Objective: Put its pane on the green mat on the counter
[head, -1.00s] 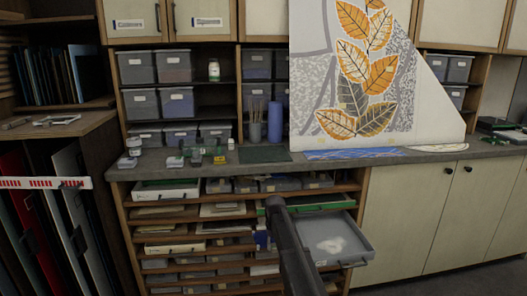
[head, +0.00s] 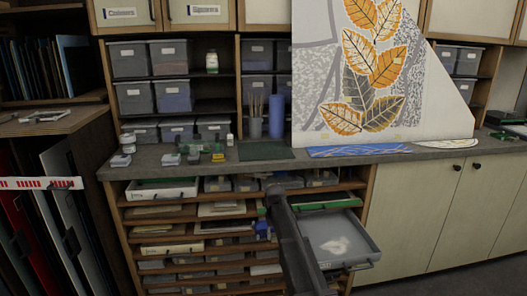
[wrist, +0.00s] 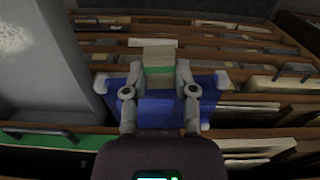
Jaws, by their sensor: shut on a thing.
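My gripper (wrist: 159,78) is shut in the wrist view, with a beige block-like piece with a green band between its fingertips. A blue pane-like piece with pale corners (wrist: 160,112) spans behind and beside the fingers; how it joins the banded piece I cannot tell. In the head view my arm reaches up in front of the shelf rack, and a small patch of blue (head: 262,229) shows left of it. The fingers are mostly hidden there. The dark green mat (head: 266,151) lies flat and bare on the counter, above and apart from my arm.
A grey drawer (head: 362,243) with a pale patch stands pulled out, right of my arm. The rack (head: 362,192) holds several trays. Jars and small pots (head: 219,154) stand left of the mat, a brush cup (head: 255,128) behind it. A leaf-pattern panel (head: 440,105) stands right.

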